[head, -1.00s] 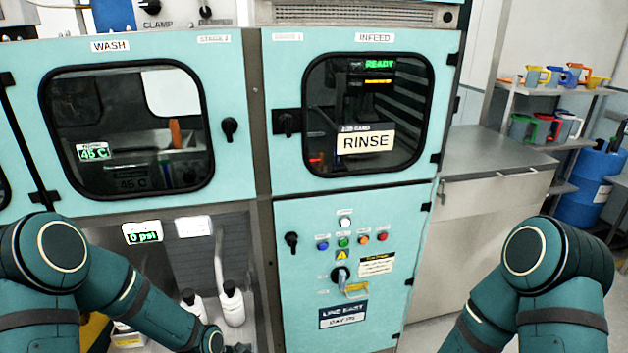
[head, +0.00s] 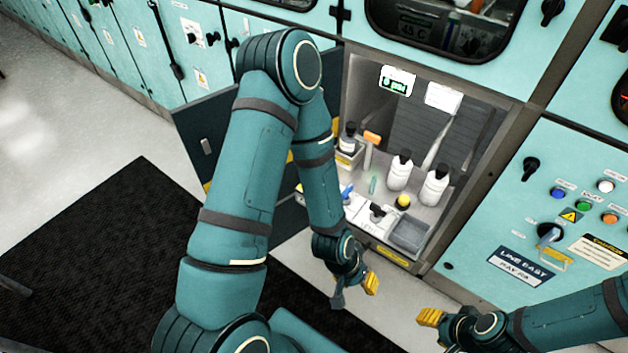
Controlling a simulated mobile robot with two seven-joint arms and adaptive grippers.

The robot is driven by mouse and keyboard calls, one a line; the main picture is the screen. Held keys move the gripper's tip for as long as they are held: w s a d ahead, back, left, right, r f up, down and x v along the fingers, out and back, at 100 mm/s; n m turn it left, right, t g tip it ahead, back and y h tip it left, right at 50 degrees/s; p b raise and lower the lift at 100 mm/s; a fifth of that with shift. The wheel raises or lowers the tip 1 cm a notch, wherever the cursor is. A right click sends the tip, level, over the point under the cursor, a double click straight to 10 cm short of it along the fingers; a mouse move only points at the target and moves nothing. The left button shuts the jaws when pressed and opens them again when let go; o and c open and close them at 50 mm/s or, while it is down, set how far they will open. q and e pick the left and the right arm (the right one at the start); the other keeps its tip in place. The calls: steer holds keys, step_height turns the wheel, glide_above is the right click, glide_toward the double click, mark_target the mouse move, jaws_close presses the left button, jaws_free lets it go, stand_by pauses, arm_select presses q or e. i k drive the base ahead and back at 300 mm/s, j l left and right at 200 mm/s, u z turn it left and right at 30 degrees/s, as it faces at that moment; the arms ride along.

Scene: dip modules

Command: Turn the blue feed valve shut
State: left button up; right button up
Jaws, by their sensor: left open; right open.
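A small blue handle (head: 347,191), seemingly the blue feed valve, shows at the left front of the open lower cabinet bay, partly hidden behind my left forearm. A black-handled valve or knob (head: 378,211) sits to its right. My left gripper (head: 356,291) is open and empty, below and in front of the bay, apart from the blue handle. My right gripper (head: 434,324) is open and empty, lower right, in front of the cabinet and further from the handle. How far the blue handle is turned is too small to tell.
The bay holds white bottles (head: 435,187), a yellow ball-like knob (head: 403,201) and a grey tray (head: 409,234). The open cabinet door (head: 205,146) stands left, behind my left arm. A black mat (head: 110,240) covers the floor.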

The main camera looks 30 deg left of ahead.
mark_target(346, 195)
steer(key=u, duration=0.8)
steer(key=i+l+z, duration=0.1)
steer(key=l+z, duration=0.25)
steer(key=i+l+z, duration=0.1)
steer(key=z, duration=0.3)
